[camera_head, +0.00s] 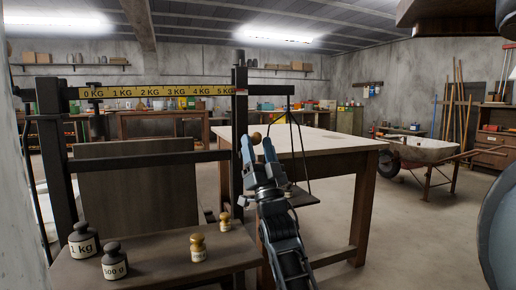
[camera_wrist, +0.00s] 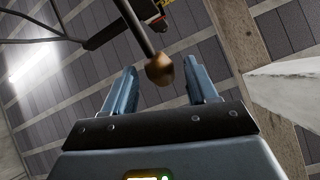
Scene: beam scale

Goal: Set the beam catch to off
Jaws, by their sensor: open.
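The beam scale has a dark post (camera_head: 239,185) and a yellow graduated beam (camera_head: 150,92) marked from 0 to 5 kg. The catch appears to be a dark rod with a brownish-gold knob (camera_head: 256,136) beside the post. In the wrist view the knob (camera_wrist: 160,70) shows on its rod, with the end of the beam (camera_wrist: 122,22) behind it. My gripper (camera_head: 257,146) is open with blue fingers just below the knob. In the wrist view the knob appears between the two fingertips, with gaps on both sides. I cannot tell its depth.
Dark weights (camera_head: 84,241) and brass weights (camera_head: 198,248) stand on the scale's wooden platform (camera_head: 160,268). A workbench (camera_head: 335,143) stands behind my arm. A hanging pan (camera_head: 304,198) is close to the right of my gripper. A wheelbarrow (camera_head: 418,153) stands farther right on open floor.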

